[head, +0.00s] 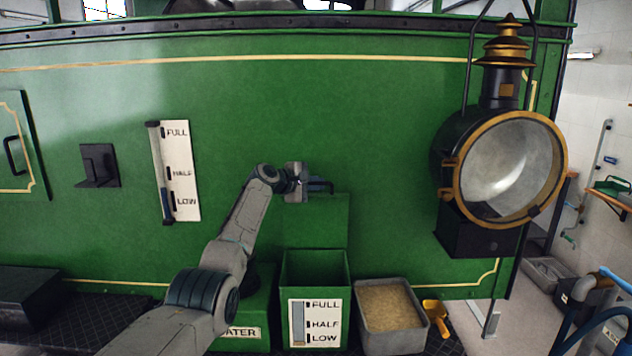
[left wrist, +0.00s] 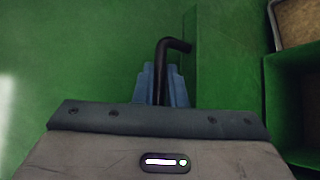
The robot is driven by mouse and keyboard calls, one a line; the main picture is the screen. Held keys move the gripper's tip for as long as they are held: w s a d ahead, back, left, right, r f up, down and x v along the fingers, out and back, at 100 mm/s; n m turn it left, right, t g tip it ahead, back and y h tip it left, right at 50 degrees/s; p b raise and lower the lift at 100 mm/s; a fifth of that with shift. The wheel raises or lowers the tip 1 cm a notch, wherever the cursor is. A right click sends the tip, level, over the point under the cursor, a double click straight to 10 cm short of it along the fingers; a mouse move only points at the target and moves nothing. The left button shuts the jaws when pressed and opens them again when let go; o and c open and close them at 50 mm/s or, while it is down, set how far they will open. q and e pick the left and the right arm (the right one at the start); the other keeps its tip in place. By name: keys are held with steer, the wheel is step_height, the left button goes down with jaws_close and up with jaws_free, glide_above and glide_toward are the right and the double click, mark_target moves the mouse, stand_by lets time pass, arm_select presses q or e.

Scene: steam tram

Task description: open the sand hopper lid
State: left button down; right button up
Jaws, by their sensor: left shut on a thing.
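The sand hopper (head: 345,313) is a green box with a FULL/HALF/LOW gauge on its front, low against the green tram side. Its lid (head: 318,222) stands upright at the back of the box, and the opening shows. My left gripper (head: 318,186) is at the lid's top edge, shut on the black lid handle. In the left wrist view the bent black handle (left wrist: 178,45) sticks out from between the blue fingertips (left wrist: 163,88). The open hopper (left wrist: 285,105) shows at the right there. My right gripper is in neither view.
A grey tray of sand (head: 363,327) stands right of the hopper, with a yellow scoop (head: 436,315) beside it. A green WATER box (head: 262,310) is at the left, partly behind my arm. A large lamp (head: 500,170) juts out at the right.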

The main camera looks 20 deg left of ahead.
arm_select(q)
steer(key=shift+w, duration=0.4)
steer(key=shift+f+g, duration=0.1)
steer(key=shift+g, duration=0.2)
steer(key=c, duration=1.5)
jaws_free()
steer(key=shift+s+a, duration=0.15)
steer(key=shift+s+a, duration=0.3)
steer(key=shift+s, duration=0.1)
steer(key=b+v, duration=0.4)
steer(key=v, duration=0.5)
steer(key=shift+s+r, duration=0.25)
steer(key=shift+r, duration=0.15)
